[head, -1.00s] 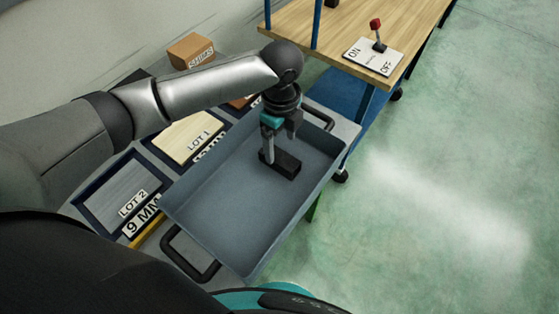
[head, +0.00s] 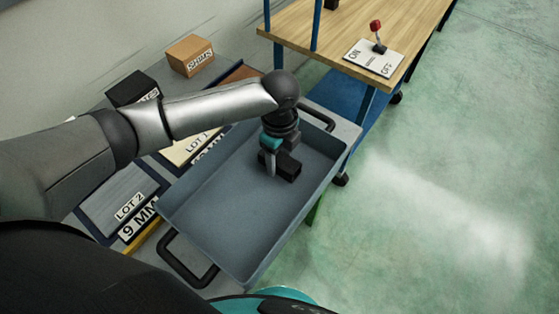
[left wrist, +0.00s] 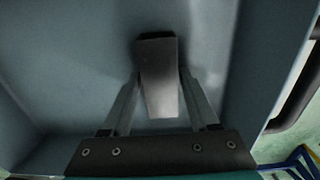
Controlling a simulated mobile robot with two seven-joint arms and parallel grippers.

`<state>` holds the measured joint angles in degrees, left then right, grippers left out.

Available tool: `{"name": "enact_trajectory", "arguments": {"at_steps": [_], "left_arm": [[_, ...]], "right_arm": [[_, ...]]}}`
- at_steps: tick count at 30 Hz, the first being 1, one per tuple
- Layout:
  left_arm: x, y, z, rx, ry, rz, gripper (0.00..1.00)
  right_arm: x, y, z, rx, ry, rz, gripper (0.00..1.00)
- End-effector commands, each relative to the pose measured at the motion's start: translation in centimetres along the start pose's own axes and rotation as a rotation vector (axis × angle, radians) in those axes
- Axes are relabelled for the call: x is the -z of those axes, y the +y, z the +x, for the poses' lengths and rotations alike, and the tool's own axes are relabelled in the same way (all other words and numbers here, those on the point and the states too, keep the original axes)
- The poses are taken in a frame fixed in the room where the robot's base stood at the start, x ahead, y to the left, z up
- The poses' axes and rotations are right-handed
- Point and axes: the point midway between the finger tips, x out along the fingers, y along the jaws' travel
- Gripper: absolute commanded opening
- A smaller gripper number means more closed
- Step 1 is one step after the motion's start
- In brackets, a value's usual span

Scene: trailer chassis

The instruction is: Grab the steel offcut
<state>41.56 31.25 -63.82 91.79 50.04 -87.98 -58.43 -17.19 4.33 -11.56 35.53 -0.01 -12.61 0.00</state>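The steel offcut (head: 288,167) is a dark, short bar in the far part of the blue-grey tray (head: 215,228). My left gripper (head: 278,169) points down over it, low in the tray. In the left wrist view, the offcut (left wrist: 160,78) lies between the two fingers of the left gripper (left wrist: 160,80). The fingertips are partly hidden beside the bar. My right gripper is out of view.
Tray walls stand close around the gripper, with black handles (head: 186,262) at the ends. Left are labelled trays such as LOT 2 (head: 118,205) and a SHIMS box (head: 190,55). A wooden bench (head: 330,35) with an ON/OFF lever (head: 376,38) stands behind.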

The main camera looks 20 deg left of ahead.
Motion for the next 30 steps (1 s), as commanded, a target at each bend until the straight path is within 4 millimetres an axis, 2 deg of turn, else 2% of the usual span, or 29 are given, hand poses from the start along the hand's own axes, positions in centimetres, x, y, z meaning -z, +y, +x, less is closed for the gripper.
{"name": "enact_trajectory", "arguments": {"at_steps": [2, 15, 30], "left_arm": [[-0.02, -0.01, -0.02, 0.0, 0.0, 0.0, 0.5], [-0.03, -0.01, -0.03, 0.0, 0.0, 0.0, 0.01], [-0.04, -0.08, -0.45, 0.002, 0.0, -0.001, 0.0]], "right_arm": [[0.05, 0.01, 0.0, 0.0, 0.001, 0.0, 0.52], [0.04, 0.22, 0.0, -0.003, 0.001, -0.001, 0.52], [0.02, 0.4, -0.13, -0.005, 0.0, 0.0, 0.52]]}}
